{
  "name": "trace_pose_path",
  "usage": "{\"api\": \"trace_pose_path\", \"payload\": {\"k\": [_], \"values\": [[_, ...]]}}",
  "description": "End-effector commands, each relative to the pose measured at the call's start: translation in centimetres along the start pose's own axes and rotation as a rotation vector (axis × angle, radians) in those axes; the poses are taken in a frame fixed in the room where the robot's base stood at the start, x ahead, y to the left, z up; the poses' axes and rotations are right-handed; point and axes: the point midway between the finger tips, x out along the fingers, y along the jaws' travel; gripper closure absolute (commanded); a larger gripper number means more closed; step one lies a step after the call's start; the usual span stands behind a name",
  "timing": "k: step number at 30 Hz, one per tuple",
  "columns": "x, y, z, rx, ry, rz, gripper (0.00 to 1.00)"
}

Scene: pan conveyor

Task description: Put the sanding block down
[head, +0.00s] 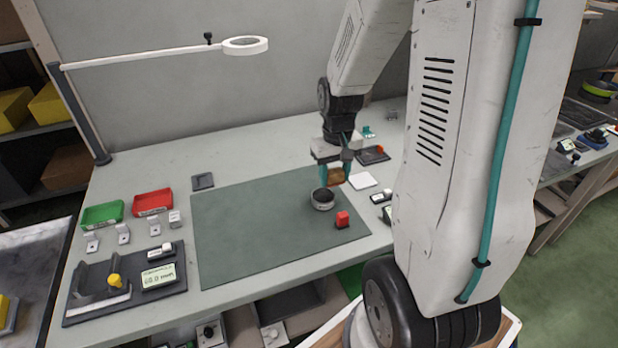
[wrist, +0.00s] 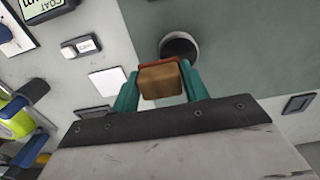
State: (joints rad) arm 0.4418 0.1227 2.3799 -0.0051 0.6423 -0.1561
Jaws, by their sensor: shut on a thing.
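My gripper (wrist: 160,88) points down over the right part of the workbench, its teal fingers shut on the sanding block (wrist: 160,80). The block is a small tan-brown piece with a reddish-orange edge. In the head view the gripper (head: 334,178) holds the block (head: 335,172) above the far right part of the green mat (head: 250,225), close to a small round dark-centred bowl (head: 322,199). The bowl also shows just beyond the block in the wrist view (wrist: 180,46). I cannot tell the exact height of the block above the mat.
A small red object (head: 342,219) sits on the mat near the bowl. A white square (head: 362,180) lies right of the mat. Red (head: 152,202) and green (head: 102,215) trays and a dark gauge stand (head: 125,290) are at the left. The mat's left and middle are clear.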

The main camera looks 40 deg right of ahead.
Motion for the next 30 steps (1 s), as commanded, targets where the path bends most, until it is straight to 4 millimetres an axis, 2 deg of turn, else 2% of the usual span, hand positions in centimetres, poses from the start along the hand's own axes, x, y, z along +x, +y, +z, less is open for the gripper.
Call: {"api": "trace_pose_path", "payload": {"k": [1,3,6,8,11,21,25,30], "values": [[0.3,0.8,1.6,0.005,-0.001,0.000,0.80],[0.7,1.5,3.1,0.002,-0.002,0.000,0.80],[1.0,1.9,4.1,-0.001,0.000,0.000,0.80],[1.1,1.8,3.7,-0.004,-0.001,0.000,0.80],[1.4,1.2,1.9,-0.007,-0.002,0.000,0.80],[2.2,-1.4,-6.8,-0.006,-0.002,0.000,0.80],[2.4,-2.1,-9.0,-0.004,-0.001,0.000,0.80],[2.5,-2.4,-10.1,-0.003,-0.002,0.000,0.80]]}}
